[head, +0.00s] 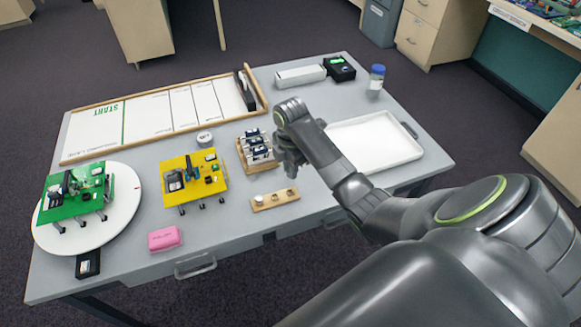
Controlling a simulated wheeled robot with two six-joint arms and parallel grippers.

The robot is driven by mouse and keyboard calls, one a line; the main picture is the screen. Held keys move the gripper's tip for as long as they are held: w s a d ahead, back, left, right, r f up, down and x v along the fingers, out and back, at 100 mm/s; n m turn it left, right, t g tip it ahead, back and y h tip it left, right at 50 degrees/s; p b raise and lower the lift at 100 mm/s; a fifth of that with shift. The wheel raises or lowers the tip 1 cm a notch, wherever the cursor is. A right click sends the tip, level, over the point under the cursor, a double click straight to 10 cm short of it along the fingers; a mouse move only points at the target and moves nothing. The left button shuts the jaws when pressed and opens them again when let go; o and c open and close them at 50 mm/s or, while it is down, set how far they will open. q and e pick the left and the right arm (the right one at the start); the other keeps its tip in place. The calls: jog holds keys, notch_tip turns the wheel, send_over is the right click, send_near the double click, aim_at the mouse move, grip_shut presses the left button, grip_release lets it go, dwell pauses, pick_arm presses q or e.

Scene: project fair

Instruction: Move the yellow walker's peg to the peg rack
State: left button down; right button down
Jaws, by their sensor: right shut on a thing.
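The yellow walker (184,187) is a yellow board on short dark legs, with black parts on top, left of centre on the grey table. A short wooden strip with several round spots, which looks like the peg rack (288,190), lies to its right near the table's front edge. My right gripper (291,163) points down above the table, behind the strip and beside the wooden battery holder. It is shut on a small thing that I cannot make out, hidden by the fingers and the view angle. My left gripper is not in view.
A green walker (63,205) stands on a white round turntable (123,200) at left. The wooden holder (244,158) of dark cells is close to my right gripper. A white tray (385,145) lies at right. A pink block (164,239) sits at the front. A START track (140,118) lies behind.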

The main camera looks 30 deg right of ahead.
jog(key=shift+f+b, duration=2.3)
jog(key=shift+b, duration=0.1)
jog(key=shift+f, duration=0.7)
jog(key=shift+p, duration=0.55)
jog(key=shift+f+p, duration=0.15)
jog(key=shift+p, duration=0.2)
jog(key=shift+f, duration=0.55)
jog(key=shift+f+p, duration=0.3)
jog(key=shift+p, duration=0.4)
